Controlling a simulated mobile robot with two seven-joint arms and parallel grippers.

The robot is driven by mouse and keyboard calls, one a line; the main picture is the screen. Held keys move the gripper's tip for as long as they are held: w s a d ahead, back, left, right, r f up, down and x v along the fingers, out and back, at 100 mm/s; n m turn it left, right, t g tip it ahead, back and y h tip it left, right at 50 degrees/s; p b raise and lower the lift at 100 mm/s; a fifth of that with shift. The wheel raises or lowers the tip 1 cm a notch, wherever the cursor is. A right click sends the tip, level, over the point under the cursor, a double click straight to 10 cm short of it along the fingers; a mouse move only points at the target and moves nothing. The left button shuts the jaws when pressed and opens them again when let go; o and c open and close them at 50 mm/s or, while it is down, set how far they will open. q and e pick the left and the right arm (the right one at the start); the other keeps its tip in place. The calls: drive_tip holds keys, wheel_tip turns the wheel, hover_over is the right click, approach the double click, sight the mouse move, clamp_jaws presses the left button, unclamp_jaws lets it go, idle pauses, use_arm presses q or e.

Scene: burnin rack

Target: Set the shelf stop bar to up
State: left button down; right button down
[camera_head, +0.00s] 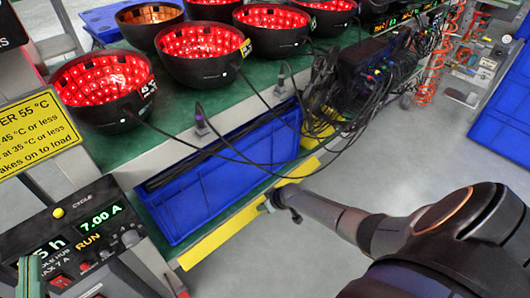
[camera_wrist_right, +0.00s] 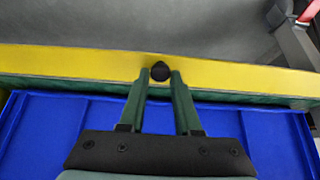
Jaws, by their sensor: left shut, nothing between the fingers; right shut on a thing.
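The shelf stop bar (camera_head: 228,229) is a long yellow bar along the front of the lower shelf, just in front of the blue bins. In the right wrist view the yellow bar (camera_wrist_right: 70,62) runs across the picture, with a black knob (camera_wrist_right: 160,70) at its middle. My right gripper (camera_wrist_right: 160,80) is shut on this knob, its green fingers on either side. In the head view my right gripper (camera_head: 273,203) is at the bar, partly hidden by its wrist. My left gripper (camera_head: 30,272) is at the lower left edge, shut and empty, in front of the control panel.
Blue bins (camera_head: 215,195) sit behind the bar. Several black bowls with red lights (camera_head: 205,50) stand on the green shelf above, with cables hanging over its edge. A control panel (camera_head: 95,240) and a yellow sign (camera_head: 35,130) are at left. The grey floor at right is open.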

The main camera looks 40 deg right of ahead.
drive_tip(key=c, duration=0.6)
unclamp_jaws()
